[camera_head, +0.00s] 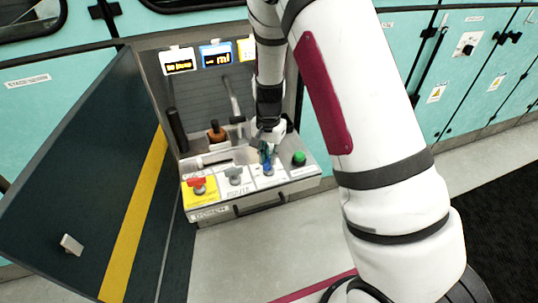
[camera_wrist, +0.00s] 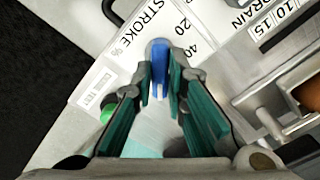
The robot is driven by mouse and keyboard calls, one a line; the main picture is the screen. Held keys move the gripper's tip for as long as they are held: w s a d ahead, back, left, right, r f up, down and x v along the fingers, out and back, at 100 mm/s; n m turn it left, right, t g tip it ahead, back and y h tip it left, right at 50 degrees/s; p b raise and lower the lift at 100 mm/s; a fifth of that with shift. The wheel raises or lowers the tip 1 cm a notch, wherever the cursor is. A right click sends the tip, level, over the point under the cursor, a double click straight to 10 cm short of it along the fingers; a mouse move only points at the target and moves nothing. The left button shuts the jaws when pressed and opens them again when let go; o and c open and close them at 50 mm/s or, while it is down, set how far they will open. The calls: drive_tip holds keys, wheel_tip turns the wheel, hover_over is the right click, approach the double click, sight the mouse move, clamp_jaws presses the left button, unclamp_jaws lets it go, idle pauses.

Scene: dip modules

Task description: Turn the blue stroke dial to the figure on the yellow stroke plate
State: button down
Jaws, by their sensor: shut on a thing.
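The blue stroke dial (camera_head: 267,170) stands on the front of the control panel. In the wrist view the dial (camera_wrist: 158,58) sits between my fingertips, beside a white scale plate (camera_wrist: 133,58) reading STROKE and %, with figures 20 and 40 visible. My gripper (camera_head: 266,150) reaches down from above and is shut on the dial; its green-padded fingers (camera_wrist: 158,86) flank it. Which figure the dial points at cannot be told. A yellow-edged plate (camera_head: 246,49) at the upper back is mostly hidden by my arm; its figure is not readable.
On the panel, a red handle (camera_head: 198,185) on yellow and a grey knob (camera_head: 235,175) stand left of the dial, a green button (camera_head: 299,158) right. An orange-brown knob (camera_head: 216,131) and black lever (camera_head: 177,130) stand behind. An open dark door (camera_head: 90,170) flanks the left.

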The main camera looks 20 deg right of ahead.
sight(268, 159)
drive_tip(key=m+p, duration=0.1)
drive_tip(key=m, duration=0.3)
drive_tip(key=shift+m, duration=0.3)
drive_tip(key=shift+m+p, duration=0.6)
drive_tip(key=shift+m, duration=1.4)
drive_tip(key=c, duration=1.6)
unclamp_jaws()
wheel_tip(268, 159, up, 12)
